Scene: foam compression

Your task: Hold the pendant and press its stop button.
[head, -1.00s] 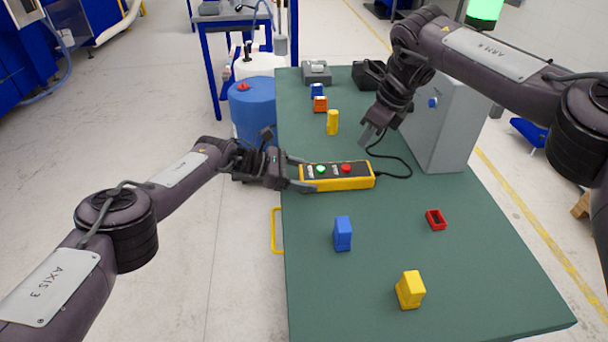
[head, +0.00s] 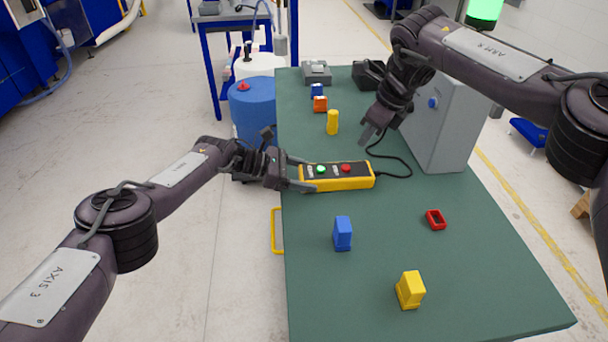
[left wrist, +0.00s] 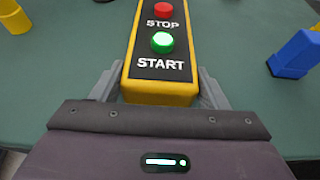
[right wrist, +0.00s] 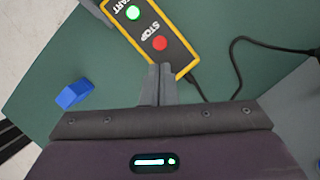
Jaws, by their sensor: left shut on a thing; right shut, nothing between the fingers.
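The pendant (head: 345,184) is a yellow box with a black top, lying on the green table. Its red stop button (head: 346,168) is towards its right, cable end, and its green start button (head: 321,170) is towards the left. My left gripper (head: 300,175) is shut on the pendant's left end, with a finger on each side; the left wrist view shows this end (left wrist: 160,90). My right gripper (head: 372,135) is shut and empty, above and behind the pendant's right end. In the right wrist view its closed fingertips (right wrist: 160,70) appear just short of the stop button (right wrist: 159,43).
A black cable (head: 405,165) runs from the pendant towards a grey box (head: 440,125) at the right. Blue (head: 342,233) and yellow (head: 410,290) blocks and a red open block (head: 436,220) stand in front. A yellow cylinder (head: 332,122) stands behind.

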